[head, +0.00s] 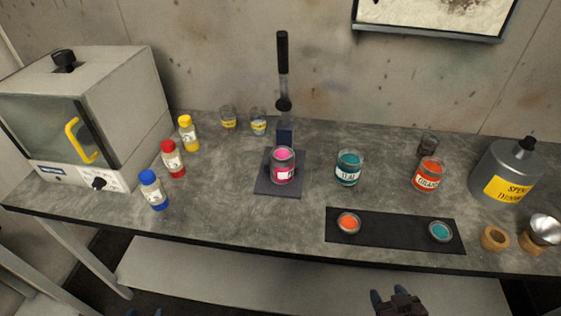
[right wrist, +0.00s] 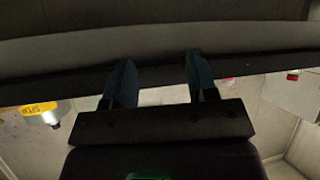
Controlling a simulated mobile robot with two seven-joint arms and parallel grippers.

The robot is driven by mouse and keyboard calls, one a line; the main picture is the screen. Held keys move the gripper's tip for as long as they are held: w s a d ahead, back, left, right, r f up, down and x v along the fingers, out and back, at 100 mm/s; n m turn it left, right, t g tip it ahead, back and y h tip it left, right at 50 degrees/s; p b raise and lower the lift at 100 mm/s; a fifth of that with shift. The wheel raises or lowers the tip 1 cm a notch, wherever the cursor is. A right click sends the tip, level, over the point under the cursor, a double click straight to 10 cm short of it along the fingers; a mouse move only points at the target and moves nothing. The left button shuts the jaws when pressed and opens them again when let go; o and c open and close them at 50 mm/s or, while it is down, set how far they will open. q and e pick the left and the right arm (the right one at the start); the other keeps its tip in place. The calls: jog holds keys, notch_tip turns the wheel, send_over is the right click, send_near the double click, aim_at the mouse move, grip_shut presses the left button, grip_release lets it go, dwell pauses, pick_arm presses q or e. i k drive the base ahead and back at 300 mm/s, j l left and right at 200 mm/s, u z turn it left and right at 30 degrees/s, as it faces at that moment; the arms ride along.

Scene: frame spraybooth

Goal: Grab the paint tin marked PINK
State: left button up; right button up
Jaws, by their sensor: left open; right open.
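The paint tin with pink paint (head: 283,174) stands upright and open-topped on a dark square plate (head: 265,188) in the middle of the bench; its label is too small to read surely. A dark upright post with a black handle (head: 283,60) rises just behind it. My right gripper (head: 392,296) is open and empty, in front of the bench and well apart from the tin; its parted fingers also show in the right wrist view (right wrist: 161,78). My left gripper (head: 145,313) only shows its fingertips at the bottom edge, parted, far from the tin.
A teal tin (head: 348,169) and an orange tin (head: 428,176) stand to the right. A black mat (head: 390,232) with two lids lies at the front. Red, blue and yellow bottles (head: 173,160) stand left, beside a grey cabinet (head: 80,115). A large grey can (head: 507,172) stands far right.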

aim_at(280, 173)
jog(key=j, duration=2.2)
jog(key=k, duration=0.05)
